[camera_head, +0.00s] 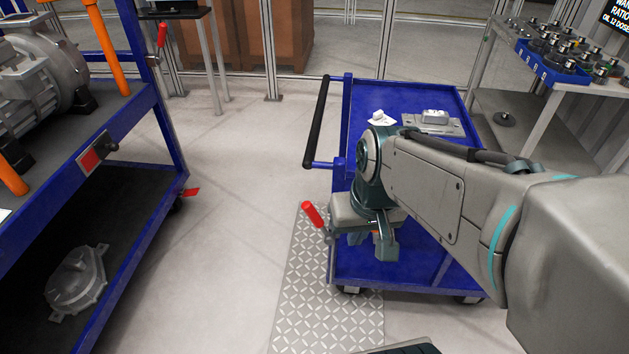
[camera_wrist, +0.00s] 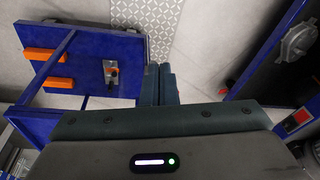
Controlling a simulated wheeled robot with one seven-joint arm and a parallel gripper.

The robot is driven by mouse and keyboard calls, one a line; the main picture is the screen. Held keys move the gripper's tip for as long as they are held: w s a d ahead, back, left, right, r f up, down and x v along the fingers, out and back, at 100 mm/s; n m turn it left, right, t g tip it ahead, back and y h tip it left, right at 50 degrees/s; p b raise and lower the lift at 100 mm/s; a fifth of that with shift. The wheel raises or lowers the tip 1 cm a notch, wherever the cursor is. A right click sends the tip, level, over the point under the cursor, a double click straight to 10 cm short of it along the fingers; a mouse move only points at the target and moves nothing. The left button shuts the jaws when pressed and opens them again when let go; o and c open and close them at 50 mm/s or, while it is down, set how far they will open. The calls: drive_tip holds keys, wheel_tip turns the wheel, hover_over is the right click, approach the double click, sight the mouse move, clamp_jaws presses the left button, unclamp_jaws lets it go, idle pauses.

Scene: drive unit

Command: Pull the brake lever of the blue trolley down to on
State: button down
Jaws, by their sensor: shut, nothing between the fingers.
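The blue trolley (camera_head: 400,97) stands right of centre in the head view, with a black push handle (camera_head: 317,120) on its left side. A lever with a red grip (camera_head: 313,215) shows at its near left side, tilted up and to the left. In the wrist view my fingers (camera_wrist: 160,85) are together and empty. The lever cannot be made out there; the trolley deck (camera_wrist: 85,40) is at left.
A blue cart (camera_head: 130,110) with a motor (camera_head: 40,75) stands at left; it has its own red lever (camera_head: 162,35) and red pedal (camera_head: 191,191). A workbench (camera_head: 560,95) stands at back right. The floor between cart and trolley is clear, with a patterned plate (camera_head: 325,300).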

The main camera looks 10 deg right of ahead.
sight(318, 214)
drive_tip(key=w+d+f+m+g+y+b, duration=0.1)
drive_tip(key=w+f+m+y+b, duration=0.15)
drive_tip(key=w+f+y, duration=0.6)
drive_tip(key=w+d+f+m+t+y+b, duration=0.1)
drive_tip(key=w+d+f+m+t+b, duration=0.1)
drive_tip(key=w+d+f+t, duration=0.4)
drive_tip(key=w+d+f+b, duration=0.1)
drive_tip(key=w+d+f, duration=0.3)
drive_tip(key=f, duration=0.1)
drive_tip(key=shift+w+d, duration=0.15)
drive_tip(key=shift+d, duration=0.15)
drive_tip(key=shift+m, duration=0.25)
drive_tip(key=x, duration=0.9)
drive_tip(key=p+x, duration=0.1)
drive_tip(key=x, duration=0.4)
drive_tip(key=shift+a+r, duration=0.2)
drive_tip(key=shift+r, duration=0.05)
drive_tip(key=shift+w, duration=0.1)
drive_tip(key=shift+f, duration=0.1)
